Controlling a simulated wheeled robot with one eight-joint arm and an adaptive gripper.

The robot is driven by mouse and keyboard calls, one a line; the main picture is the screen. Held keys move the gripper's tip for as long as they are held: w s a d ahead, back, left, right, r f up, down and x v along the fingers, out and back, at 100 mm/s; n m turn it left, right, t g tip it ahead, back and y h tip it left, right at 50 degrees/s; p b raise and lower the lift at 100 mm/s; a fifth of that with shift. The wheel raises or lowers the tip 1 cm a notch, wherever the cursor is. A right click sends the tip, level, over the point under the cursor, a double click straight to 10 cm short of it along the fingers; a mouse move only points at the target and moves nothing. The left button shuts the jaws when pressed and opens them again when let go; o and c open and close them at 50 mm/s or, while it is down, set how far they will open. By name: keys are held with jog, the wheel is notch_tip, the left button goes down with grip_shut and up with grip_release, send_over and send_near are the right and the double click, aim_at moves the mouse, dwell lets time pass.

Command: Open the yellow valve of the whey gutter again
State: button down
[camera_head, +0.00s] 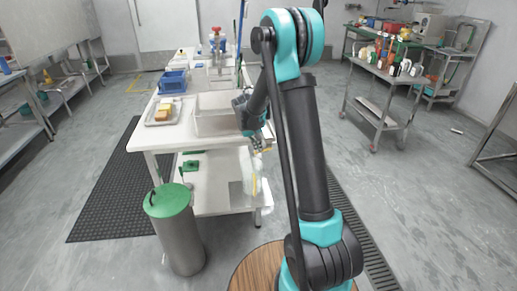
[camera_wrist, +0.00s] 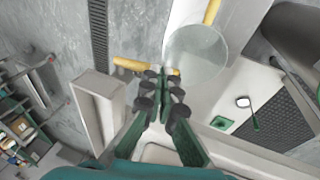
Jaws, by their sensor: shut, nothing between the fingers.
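The yellow valve handle (camera_wrist: 128,64) shows in the wrist view as a short bar lying crosswise just beyond my fingertips. Its right part passes behind the fingertips, so I cannot tell whether they touch it. My gripper (camera_wrist: 162,76) is shut and empty, its fingers together. A translucent round vessel (camera_wrist: 197,53) sits right of the fingertips, with another yellow piece (camera_wrist: 212,12) above it. In the head view my gripper (camera_head: 262,143) is at the right edge of the white table (camera_head: 160,135), partly hidden by my arm; the handle cannot be made out clearly there.
A white basin (camera_head: 215,122), a tray with yellow blocks (camera_head: 163,111) and a blue crate (camera_head: 173,81) stand on the table. A steel bin with green lid (camera_head: 168,203) stands at its front.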

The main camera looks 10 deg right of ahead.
jog(key=f+h, duration=0.1)
jog(key=h, duration=0.1)
jog(key=shift+w+a+f+h, duration=0.1)
jog(key=shift+a+f+h, duration=0.25)
jog(key=shift+h, duration=0.05)
notch_tip(320, 180, down, 2)
jog(key=h, duration=0.3)
jog(key=shift+n, duration=0.3)
jog(key=shift+s+a+f+x, duration=0.1)
jog(key=shift+s+x, duration=0.05)
jog(key=shift+x, duration=0.65)
jog(key=shift+s+a+f+x, duration=0.1)
jog(key=shift+x, duration=0.65)
jog(key=shift+s+f+x, duration=0.1)
jog(key=shift+s+x, duration=0.05)
jog(key=shift+x, duration=0.65)
jog(key=shift+d, duration=0.15)
